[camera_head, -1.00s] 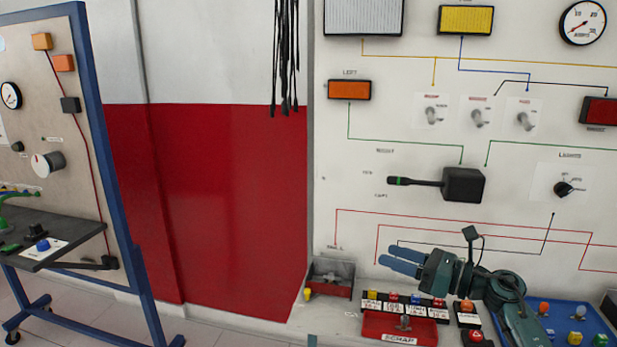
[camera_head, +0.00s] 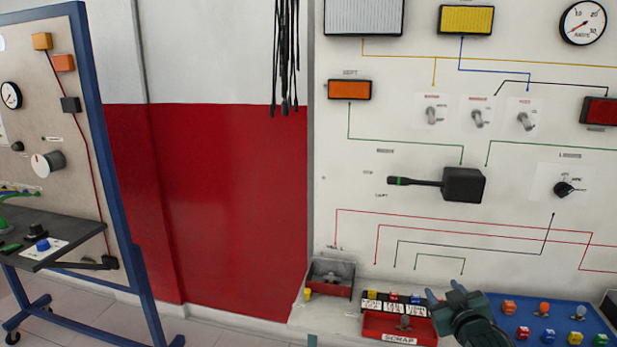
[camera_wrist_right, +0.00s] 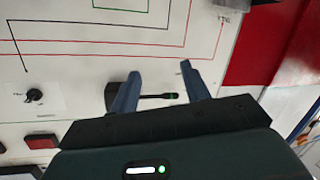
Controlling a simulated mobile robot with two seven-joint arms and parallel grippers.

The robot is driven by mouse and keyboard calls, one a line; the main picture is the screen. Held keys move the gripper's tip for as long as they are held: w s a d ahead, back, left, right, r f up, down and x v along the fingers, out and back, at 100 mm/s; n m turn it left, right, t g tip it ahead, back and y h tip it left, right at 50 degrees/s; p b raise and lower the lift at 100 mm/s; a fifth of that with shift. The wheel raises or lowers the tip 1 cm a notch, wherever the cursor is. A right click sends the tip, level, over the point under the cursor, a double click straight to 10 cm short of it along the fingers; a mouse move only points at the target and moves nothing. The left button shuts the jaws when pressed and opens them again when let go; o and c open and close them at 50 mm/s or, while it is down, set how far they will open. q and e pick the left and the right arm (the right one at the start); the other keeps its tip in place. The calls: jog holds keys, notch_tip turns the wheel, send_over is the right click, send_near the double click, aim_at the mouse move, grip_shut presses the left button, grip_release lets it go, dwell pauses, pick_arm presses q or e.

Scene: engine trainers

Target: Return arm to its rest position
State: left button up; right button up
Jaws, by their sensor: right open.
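My right gripper (camera_head: 447,291) is low at the right in the head view, above the shelf at the foot of the white trainer board. Its blue fingers point up and toward the board. In the right wrist view its two fingers (camera_wrist_right: 155,88) stand apart with nothing between them. Past the fingers, the black lever switch (camera_wrist_right: 155,96) on the board shows; it also shows in the head view (camera_head: 463,185), clear of the gripper. My left gripper is not in view.
A red scrap tray (camera_head: 375,331) and a row of labelled buttons (camera_head: 388,302) lie just left of my right gripper. A blue tray (camera_head: 560,327) of coloured parts stands to its right. A small dark bin (camera_head: 331,279) is further left. Black cables (camera_head: 286,60) hang on the wall.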

jog(key=s+a+f+g+y, duration=0.2)
jog(key=s+a+f, duration=0.6)
jog(key=s+f, duration=0.4)
jog(key=s+a+f+g, duration=0.1)
jog(key=s+a, duration=0.3)
jog(key=s, duration=0.6)
jog(key=s+a+f+g+y, duration=0.1)
jog(key=s+a+f+g, duration=0.1)
jog(key=s, duration=0.9)
jog(key=shift+s+a+f+y, duration=0.3)
jog(key=shift+a+f, duration=0.35)
jog(key=shift+a, duration=0.3)
jog(key=shift+c, duration=0.5)
